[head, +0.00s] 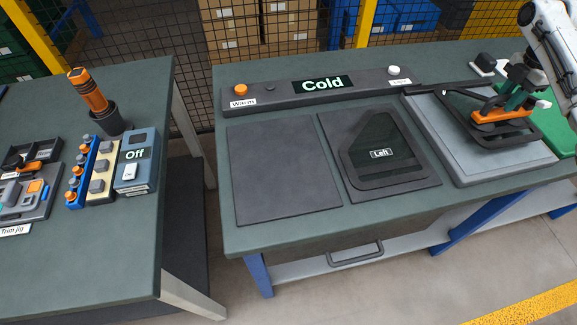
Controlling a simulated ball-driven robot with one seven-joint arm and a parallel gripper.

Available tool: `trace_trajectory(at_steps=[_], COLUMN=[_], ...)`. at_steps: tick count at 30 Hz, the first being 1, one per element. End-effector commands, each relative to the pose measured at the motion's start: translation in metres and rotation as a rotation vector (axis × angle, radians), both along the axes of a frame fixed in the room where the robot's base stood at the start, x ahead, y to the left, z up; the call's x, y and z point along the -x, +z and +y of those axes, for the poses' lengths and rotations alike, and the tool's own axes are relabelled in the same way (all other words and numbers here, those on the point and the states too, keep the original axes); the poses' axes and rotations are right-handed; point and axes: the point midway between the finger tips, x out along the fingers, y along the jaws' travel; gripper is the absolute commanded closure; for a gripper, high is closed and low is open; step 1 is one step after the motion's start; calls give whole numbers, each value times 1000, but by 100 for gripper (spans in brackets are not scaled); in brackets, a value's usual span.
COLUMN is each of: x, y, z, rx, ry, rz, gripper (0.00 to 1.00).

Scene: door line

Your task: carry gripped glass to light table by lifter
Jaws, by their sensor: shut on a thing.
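My gripper (516,88), at the upper right of the head view, is shut on the lifter (502,115), which has an orange body. Below the lifter is a dark-rimmed glass (456,112). The glass is over a pale grey panel (478,158) in a dark frame, which looks like the light table. I cannot tell whether the glass touches the panel. The arm and lifter hide part of the glass. Another dark-rimmed piece labelled Left (366,170) lies on a dark pad (420,190) to the left.
A control bar (290,98) reads Cold, with an orange button (240,90) and a white button (394,70). An empty dark pad (282,165) lies at left. A green pad (552,122) is at right.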

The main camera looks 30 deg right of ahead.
Motion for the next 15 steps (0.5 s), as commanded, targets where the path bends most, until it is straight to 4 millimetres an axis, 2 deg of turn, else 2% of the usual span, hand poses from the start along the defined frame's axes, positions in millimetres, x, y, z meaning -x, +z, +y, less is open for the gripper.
trace_trajectory(at_steps=[7, 15], x=[0, 0], y=[-10, -10], z=[-1, -1], rx=[5, 6], ry=[0, 0], rz=[-2, -2], gripper=[100, 100])
